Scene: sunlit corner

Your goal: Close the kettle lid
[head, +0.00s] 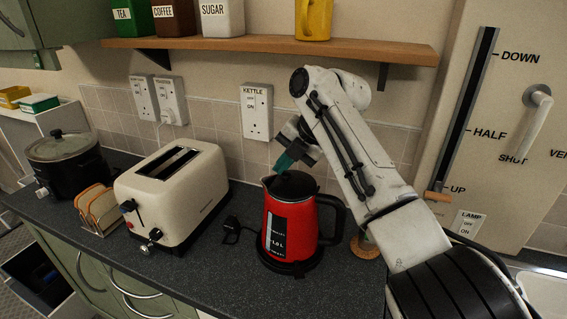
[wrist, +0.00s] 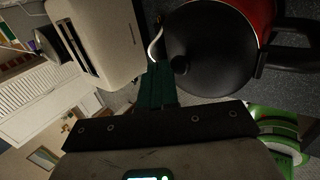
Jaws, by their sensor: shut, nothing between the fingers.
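The red kettle (head: 288,226) stands upright on its dark base on the counter. Its black lid (head: 292,184) lies flat over the top, and the lid fills the upper right of the wrist view (wrist: 212,55). My gripper (head: 283,163) is shut and empty, with teal fingers just above the lid at its left rear side. In the wrist view its fingertips (wrist: 161,68) are beside the lid's knob, over the lid's edge. I cannot tell whether they touch the lid.
A cream toaster (head: 173,190) stands left of the kettle, with a toast rack (head: 99,207) and a black slow cooker (head: 64,158) farther left. A black plug (head: 232,229) lies between toaster and kettle. A wooden shelf (head: 270,44) with canisters hangs above.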

